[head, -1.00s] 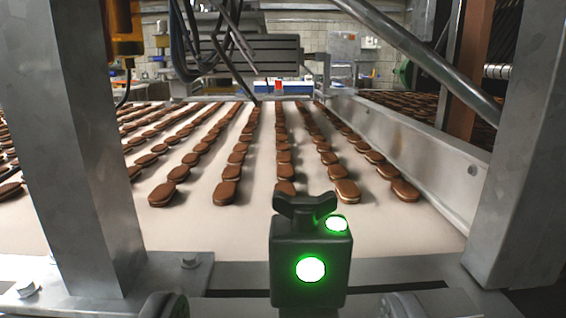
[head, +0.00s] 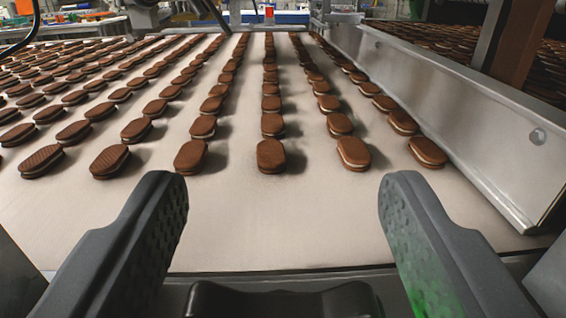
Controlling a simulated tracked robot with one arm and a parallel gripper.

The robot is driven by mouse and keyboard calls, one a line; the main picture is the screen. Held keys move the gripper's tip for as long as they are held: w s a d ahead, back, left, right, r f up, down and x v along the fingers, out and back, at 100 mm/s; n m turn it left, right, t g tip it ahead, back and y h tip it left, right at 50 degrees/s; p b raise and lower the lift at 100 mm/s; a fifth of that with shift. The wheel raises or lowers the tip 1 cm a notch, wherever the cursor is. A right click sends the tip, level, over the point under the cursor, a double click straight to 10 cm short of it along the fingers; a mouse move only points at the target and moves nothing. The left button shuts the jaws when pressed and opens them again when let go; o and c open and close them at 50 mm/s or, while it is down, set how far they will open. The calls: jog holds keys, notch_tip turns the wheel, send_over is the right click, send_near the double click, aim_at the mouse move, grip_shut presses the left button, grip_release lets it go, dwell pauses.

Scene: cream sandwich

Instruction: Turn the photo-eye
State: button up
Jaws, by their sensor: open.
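The photo-eye shows only as its dark wing-shaped knob (head: 283,301) at the bottom middle of the head view. Its body and green lamps are below the frame, hidden. My gripper (head: 283,192) is open, with one dark finger on each side of the knob. Both fingers look clear of the knob, and nothing is held. A green glow falls on the inner side of the right finger. How far the fingertips reach past the knob in depth is hard to tell.
A pale conveyor belt (head: 330,222) spreads beyond the fingers, with rows of brown sandwich biscuits (head: 271,155) on it. A metal side rail (head: 450,105) runs along its right. A small red object (head: 269,12) shows far back.

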jog(key=shift+w+r, duration=0.1)
jog(key=shift+w, duration=0.2)
jog(key=c, duration=1)
jog(key=shift+r+y+p, duration=0.1)
jog(key=shift+y+p, duration=0.2)
jog(key=shift+p, duration=0.6)
jog(key=shift+n, duration=0.3)
jog(key=o, duration=1)
